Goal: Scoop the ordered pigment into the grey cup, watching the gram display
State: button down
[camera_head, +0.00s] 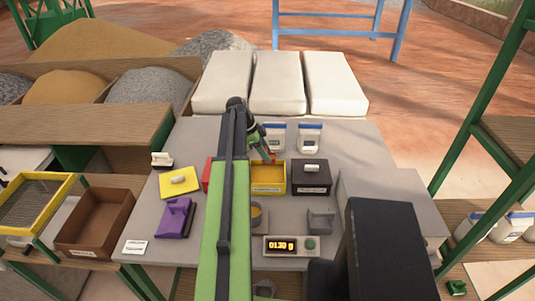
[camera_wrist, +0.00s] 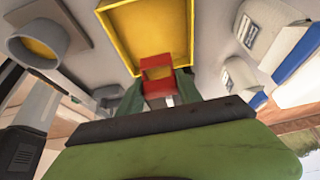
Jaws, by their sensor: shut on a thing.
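The yellow bin (camera_head: 268,191) stands open on the table with yellow pigment inside; it also shows in the wrist view (camera_wrist: 186,30). My gripper (camera_wrist: 160,96) is shut on a red scoop (camera_wrist: 157,72), which is at the near edge of the yellow bin. In the head view my arm partly covers them. The grey cup (camera_wrist: 22,50) is at the upper left of the wrist view with yellow pigment in it. In the head view it is partly hidden beside my arm (camera_head: 264,215). The gram display (camera_head: 281,245) appears to read 01.30 g.
A dark lidded bin (camera_head: 311,188) stands right of the yellow bin. A red bin (camera_head: 207,174) is mostly behind my arm. A grey holder (camera_head: 321,224) and two white jars (camera_head: 309,139) stand nearby.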

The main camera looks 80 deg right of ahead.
jog(key=shift+w+r+p, duration=0.2)
jog(key=shift+r+p, duration=0.75)
jog(key=shift+r, duration=0.25)
jog(key=shift+w+r+p, duration=0.2)
jog(key=shift+r+p, duration=0.7)
jog(key=shift+r, duration=0.25)
